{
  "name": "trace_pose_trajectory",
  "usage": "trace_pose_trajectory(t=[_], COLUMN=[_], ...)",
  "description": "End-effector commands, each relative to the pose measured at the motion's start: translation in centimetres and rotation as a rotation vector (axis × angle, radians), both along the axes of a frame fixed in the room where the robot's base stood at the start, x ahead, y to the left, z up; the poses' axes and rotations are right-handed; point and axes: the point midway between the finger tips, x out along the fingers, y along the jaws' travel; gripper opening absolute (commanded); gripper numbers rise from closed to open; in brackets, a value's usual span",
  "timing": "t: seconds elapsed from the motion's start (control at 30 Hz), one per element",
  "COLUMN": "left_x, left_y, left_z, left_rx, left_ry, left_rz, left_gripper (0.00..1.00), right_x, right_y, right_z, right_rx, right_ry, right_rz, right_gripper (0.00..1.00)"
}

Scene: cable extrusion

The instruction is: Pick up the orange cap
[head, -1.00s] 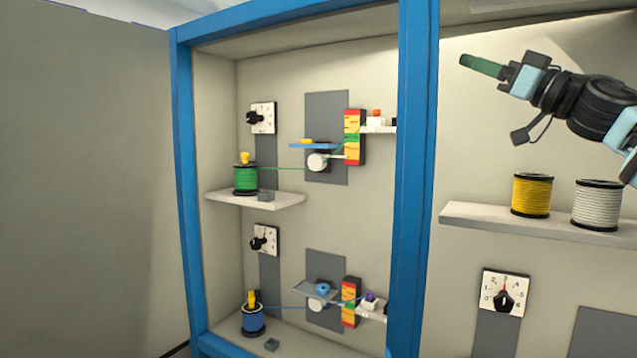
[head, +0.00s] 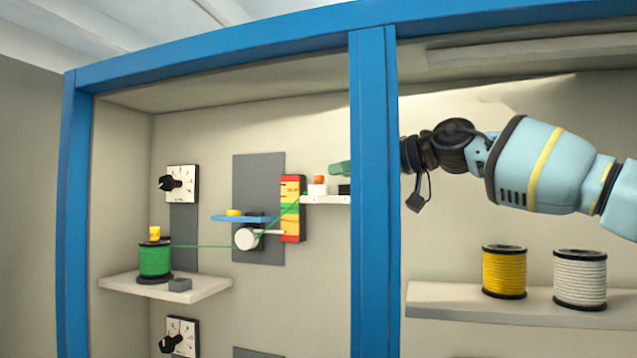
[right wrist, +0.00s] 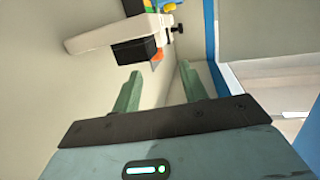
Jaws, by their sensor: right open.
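The orange cap (head: 319,179) sits on a white block (head: 318,190) on a small white shelf (head: 322,200) left of the blue post. My right gripper (head: 335,169) reaches behind the blue post from the right. Its green fingertip shows just right of the cap and a little higher; the post hides the rest of the hand. In the right wrist view, the fingers (right wrist: 160,73) are spread with nothing between them. My left gripper is not in view.
The blue post (head: 374,190) stands beside my right wrist. The black block (head: 344,189) is on the shelf right of the cap. A red and yellow panel (head: 291,222) with a green cable is at left. Yellow (head: 504,271) and white (head: 580,278) spools stand below my arm.

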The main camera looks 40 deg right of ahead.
Motion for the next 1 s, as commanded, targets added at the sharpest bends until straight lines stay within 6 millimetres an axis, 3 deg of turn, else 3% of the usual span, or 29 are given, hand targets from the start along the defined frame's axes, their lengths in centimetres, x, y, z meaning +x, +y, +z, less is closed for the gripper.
trace_pose_trajectory(t=[0.13, 0.47, 1.0], left_x=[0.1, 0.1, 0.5], left_y=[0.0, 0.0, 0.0], left_z=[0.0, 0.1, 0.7], left_rx=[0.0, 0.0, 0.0], left_ry=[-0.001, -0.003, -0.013], left_rz=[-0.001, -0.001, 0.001], left_gripper=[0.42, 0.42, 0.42], right_x=[1.1, 1.8, 6.2], right_y=[0.3, 0.5, 1.6], right_z=[-0.3, -0.3, -0.8], right_rx=[0.001, 0.001, 0.001], right_ry=[0.001, -0.001, -0.001], right_rz=[0.001, 0.0, 0.0], right_gripper=[0.43, 0.43, 0.43])
